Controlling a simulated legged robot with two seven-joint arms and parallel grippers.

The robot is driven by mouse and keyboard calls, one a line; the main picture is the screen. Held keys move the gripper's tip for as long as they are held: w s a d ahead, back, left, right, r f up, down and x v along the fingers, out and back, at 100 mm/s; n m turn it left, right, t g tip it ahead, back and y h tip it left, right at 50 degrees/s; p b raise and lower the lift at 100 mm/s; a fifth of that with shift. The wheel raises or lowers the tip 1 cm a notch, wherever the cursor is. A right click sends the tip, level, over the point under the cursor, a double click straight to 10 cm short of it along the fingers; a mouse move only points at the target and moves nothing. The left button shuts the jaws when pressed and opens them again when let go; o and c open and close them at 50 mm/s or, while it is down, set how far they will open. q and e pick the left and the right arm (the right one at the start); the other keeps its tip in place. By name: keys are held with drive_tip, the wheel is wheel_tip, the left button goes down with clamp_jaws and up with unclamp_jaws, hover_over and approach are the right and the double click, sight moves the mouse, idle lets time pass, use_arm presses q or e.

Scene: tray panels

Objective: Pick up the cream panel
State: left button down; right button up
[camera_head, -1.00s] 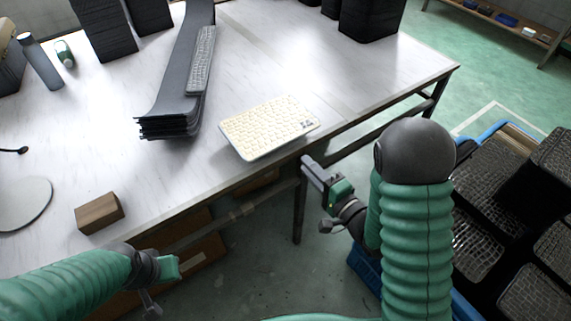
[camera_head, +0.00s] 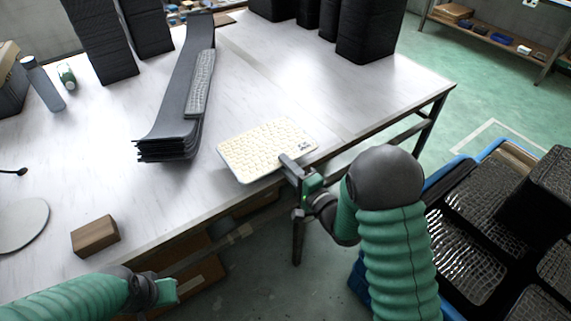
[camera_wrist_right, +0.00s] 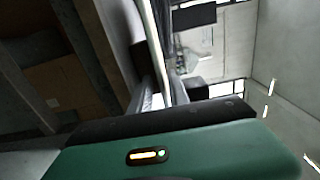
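The cream panel (camera_head: 265,148), a flat plate with a bumpy cream top, lies on the white table, its near edge by the table's front edge. My right gripper (camera_head: 287,163) is at the panel's front right edge. One finger overlaps the panel's edge in the head view; the other finger is hidden, so its opening cannot be judged. In the right wrist view a thin pale strip (camera_wrist_right: 157,45), perhaps the panel edge-on, runs down toward the gripper body. My left gripper (camera_head: 166,291) is at the lower left, away from the panel; its opening is unclear.
A stack of curved dark trays (camera_head: 172,125) with a grey panel (camera_head: 200,83) stands left of the cream panel. A wooden block (camera_head: 95,236) sits near the table's front edge. Black stacks (camera_head: 370,28) line the back. A blue crate with dark panels (camera_head: 468,207) is right.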

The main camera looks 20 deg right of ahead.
drive_tip(key=shift+a, duration=0.2)
drive_tip(key=shift+c, duration=1.3)
clamp_jaws()
drive_tip(key=shift+s+d, duration=0.1)
